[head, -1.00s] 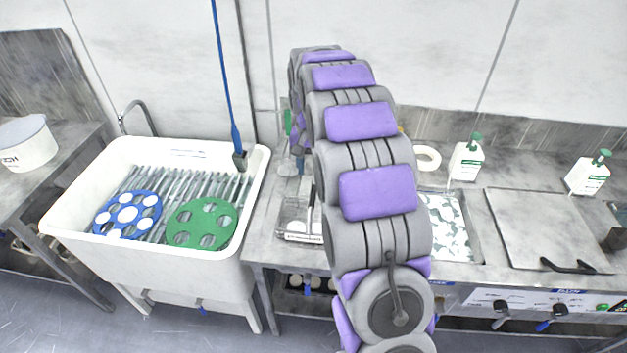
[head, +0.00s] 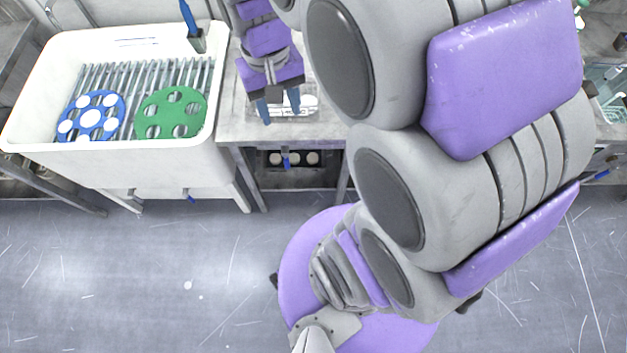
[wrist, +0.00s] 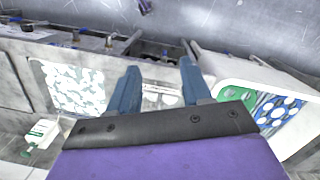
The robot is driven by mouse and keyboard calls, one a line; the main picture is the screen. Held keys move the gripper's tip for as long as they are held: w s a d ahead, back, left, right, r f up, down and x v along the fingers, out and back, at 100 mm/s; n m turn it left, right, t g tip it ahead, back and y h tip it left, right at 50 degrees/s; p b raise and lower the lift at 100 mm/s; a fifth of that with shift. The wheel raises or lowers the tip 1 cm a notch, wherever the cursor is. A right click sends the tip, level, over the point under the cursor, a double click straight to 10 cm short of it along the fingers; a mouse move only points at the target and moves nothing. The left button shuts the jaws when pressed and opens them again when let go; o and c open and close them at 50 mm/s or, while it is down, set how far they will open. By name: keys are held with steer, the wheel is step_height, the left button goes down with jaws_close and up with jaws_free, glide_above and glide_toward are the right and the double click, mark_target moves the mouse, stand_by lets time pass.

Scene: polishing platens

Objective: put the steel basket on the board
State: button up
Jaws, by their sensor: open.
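The steel basket (head: 308,105) is a small, shallow metal container with a pale label, on the counter right of the sink. My gripper (head: 278,104) is open and points down over it, with its two blue fingers apart. In the wrist view the basket (wrist: 160,98) shows partly between the fingers of my gripper (wrist: 160,68), and nothing is visibly held. Whether the fingers touch it, I cannot tell. A flat grey panel (wrist: 11,82) at the left edge of the wrist view may be the board, but only part of it shows.
A white sink (head: 25,110) at left holds metal slats, a blue disc (head: 91,118) and a green disc (head: 170,113). A tray of pale pieces (wrist: 75,88) and a pump bottle (wrist: 40,132) stand on the counter. The floor (head: 150,270) in front is open.

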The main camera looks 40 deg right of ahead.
steer(key=s+a+f+n, duration=0.1)
steer(key=s, duration=0.6)
steer(key=s+a+f+n, duration=0.1)
steer(key=s+a+f, duration=0.1)
steer(key=s, duration=0.6)
steer(key=shift+s+n+g, duration=0.3)
steer(key=shift+a, duration=0.1)
